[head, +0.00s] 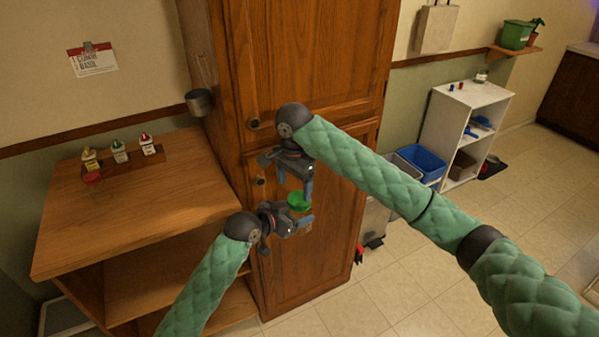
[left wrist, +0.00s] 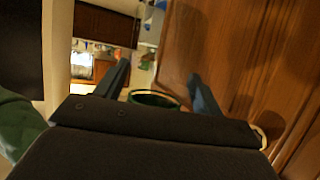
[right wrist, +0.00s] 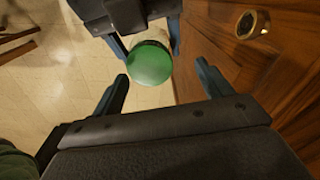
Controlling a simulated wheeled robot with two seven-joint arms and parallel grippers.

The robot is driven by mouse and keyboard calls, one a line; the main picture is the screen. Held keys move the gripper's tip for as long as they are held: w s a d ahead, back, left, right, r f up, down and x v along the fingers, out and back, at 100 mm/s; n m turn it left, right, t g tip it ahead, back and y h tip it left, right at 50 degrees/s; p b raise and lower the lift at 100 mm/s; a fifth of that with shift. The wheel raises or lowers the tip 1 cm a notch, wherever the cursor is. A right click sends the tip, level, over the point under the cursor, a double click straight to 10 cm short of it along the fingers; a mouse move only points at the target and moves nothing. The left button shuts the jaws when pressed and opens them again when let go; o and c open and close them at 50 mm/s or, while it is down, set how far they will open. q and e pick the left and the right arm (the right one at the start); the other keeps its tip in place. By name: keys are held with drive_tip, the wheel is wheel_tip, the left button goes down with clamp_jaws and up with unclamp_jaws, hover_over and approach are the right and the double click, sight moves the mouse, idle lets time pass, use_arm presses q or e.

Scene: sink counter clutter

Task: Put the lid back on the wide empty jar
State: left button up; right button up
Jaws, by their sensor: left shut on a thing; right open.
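A round green lid (head: 298,201) is held in front of the wooden cabinet. My left gripper (head: 301,213) is shut on it. In the right wrist view the lid (right wrist: 150,66) shows its flat green top, and in the left wrist view it is a dark green ring with a pale rim (left wrist: 153,98). I cannot tell if a jar is under it. My right gripper (head: 295,182) is open, just above the lid, its fingers pointing down at it. A small pale jar-like container (head: 481,76) stands on the white shelf; it is too small to tell if it is the wide jar.
The tall wooden cabinet (head: 300,60) stands close behind both grippers. A white shelf (head: 445,110) and blue bin (head: 424,160) are at right. Tiled floor is open.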

drive_tip(key=n, duration=0.4)
drive_tip(key=shift+r+n, duration=0.35)
drive_tip(key=shift+n, duration=0.05)
drive_tip(key=n, duration=0.6)
drive_tip(key=shift+a+r, duration=0.1)
drive_tip(key=shift+r, duration=0.25)
drive_tip(key=n, duration=0.4)
drive_tip(key=shift+r, duration=0.25)
drive_tip(key=n, duration=0.6)
drive_tip(key=shift+s+r, duration=0.1)
drive_tip(key=shift+r, duration=0.2)
drive_tip(key=n, duration=0.6)
drive_tip(key=shift+d+r, duration=0.25)
drive_tip(key=shift+r, duration=0.05)
drive_tip(key=n, duration=0.4)
drive_tip(key=shift+s+d+r, duration=0.1)
drive_tip(key=shift+d+r, duration=0.05)
drive_tip(key=shift+r, duration=0.05)
drive_tip(key=n, duration=0.6)
drive_tip(key=shift+d+r, duration=0.2)
drive_tip(key=shift+r, duration=0.1)
drive_tip(key=n, duration=0.4)
drive_tip(key=shift+s+d+r+n, duration=0.15)
drive_tip(key=shift+d+n, duration=0.1)
drive_tip(key=shift+n, duration=0.15)
